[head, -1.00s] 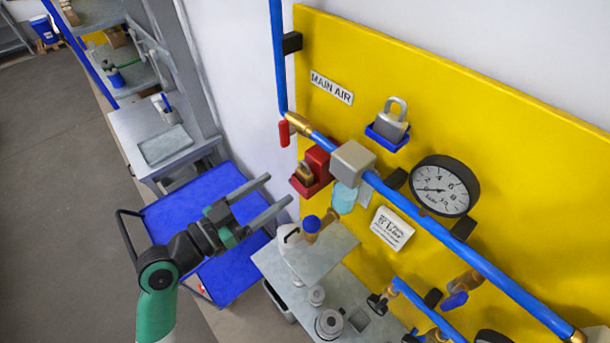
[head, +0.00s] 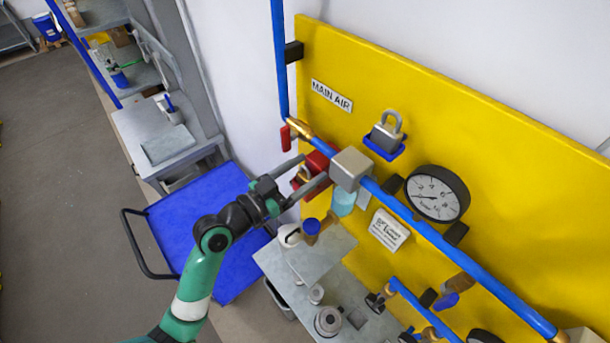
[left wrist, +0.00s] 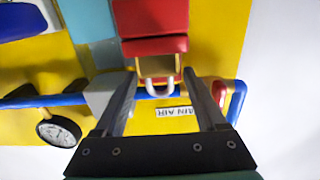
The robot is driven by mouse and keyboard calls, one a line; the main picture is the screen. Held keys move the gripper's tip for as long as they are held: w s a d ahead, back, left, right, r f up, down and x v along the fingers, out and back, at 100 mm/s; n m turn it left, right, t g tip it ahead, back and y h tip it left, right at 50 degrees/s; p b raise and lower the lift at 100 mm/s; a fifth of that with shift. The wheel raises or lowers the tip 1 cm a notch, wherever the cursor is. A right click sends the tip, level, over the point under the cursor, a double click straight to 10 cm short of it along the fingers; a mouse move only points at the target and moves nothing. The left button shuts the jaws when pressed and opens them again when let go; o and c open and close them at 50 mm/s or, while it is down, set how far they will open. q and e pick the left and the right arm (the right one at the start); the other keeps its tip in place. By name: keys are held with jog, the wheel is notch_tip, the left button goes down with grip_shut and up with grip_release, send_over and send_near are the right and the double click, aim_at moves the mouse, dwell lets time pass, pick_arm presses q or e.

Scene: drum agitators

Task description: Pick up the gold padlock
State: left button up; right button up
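The gold padlock (head: 303,174) sits in a red holder (head: 318,163) on the yellow board, partly hidden by my left gripper. In the left wrist view, the padlock (left wrist: 157,64) shows its gold body against the red holder (left wrist: 152,22), with its pale shackle toward me. My left gripper (head: 313,169) is open, its fingers reaching to the holder. In the left wrist view, the fingers of my left gripper (left wrist: 160,74) stand on either side of the padlock with gaps. I cannot tell whether the fingertips are level with its body. My right gripper is not in view.
A blue pipe (head: 440,233) with a grey block (head: 351,168) runs close to the right of the holder. A silver padlock (head: 386,134) sits on a blue holder above. A pressure gauge (head: 437,194) is farther right. A grey bench (head: 315,259) and a blue cart (head: 200,205) stand below.

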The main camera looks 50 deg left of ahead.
pick_arm(q)
grip_shut()
jog(key=shift+r, duration=0.1)
